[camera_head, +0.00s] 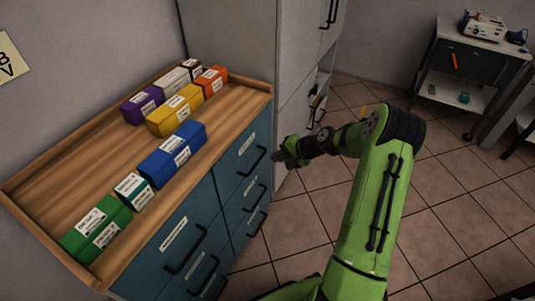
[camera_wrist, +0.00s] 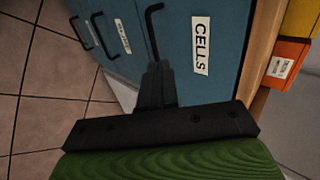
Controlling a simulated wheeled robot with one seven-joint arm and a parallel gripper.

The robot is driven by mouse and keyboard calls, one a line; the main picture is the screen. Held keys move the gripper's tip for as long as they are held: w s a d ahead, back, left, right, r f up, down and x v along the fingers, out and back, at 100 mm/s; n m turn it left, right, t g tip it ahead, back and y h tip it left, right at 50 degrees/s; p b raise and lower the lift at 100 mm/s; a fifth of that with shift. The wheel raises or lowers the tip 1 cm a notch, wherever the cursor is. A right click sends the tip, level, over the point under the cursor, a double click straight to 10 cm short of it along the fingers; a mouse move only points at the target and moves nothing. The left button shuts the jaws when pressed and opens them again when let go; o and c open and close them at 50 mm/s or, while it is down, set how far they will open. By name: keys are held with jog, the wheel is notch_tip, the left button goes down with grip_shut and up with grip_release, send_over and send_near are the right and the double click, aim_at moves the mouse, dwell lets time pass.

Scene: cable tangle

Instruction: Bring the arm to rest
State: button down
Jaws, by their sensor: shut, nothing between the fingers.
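My green arm reaches up and bends at a black elbow, with its end pointing left toward the blue drawer cabinet. My gripper (camera_head: 282,157) is dark and small in the head view, in front of the cabinet's right end. In the wrist view my gripper (camera_wrist: 155,75) shows as a black bar with its fingers together and nothing between them. I cannot tell whether the fingers touch the handle.
The wooden cabinet top (camera_head: 60,170) carries several coloured boxes, including a blue box (camera_head: 172,153), a green box (camera_head: 97,228) and an orange box (camera_head: 212,80). A tall grey cabinet (camera_head: 290,60) stands beside it. A trolley (camera_head: 470,70) stands far right. Tiled floor (camera_head: 460,210) is open at right.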

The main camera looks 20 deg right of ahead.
jog(key=s+a+r+n+g+h+p, duration=0.1)
jog(key=s+a+r+n+h+p, duration=0.3)
jog(key=r, duration=0.7)
jog(key=s+a+r+n+g+p, duration=0.25)
jog(key=s+a+r, duration=0.45)
jog(key=r, duration=0.4)
jog(key=s+a+r+n+t+h+p, duration=0.1)
jog(key=s+r+n+p, duration=0.1)
jog(key=s+r, duration=0.4)
jog(key=s+a+r+n+p, duration=0.2)
jog(key=s+r, duration=0.4)
jog(key=s, duration=0.9)
jog(key=shift+t+h, duration=0.35)
jog(key=shift+h, duration=0.05)
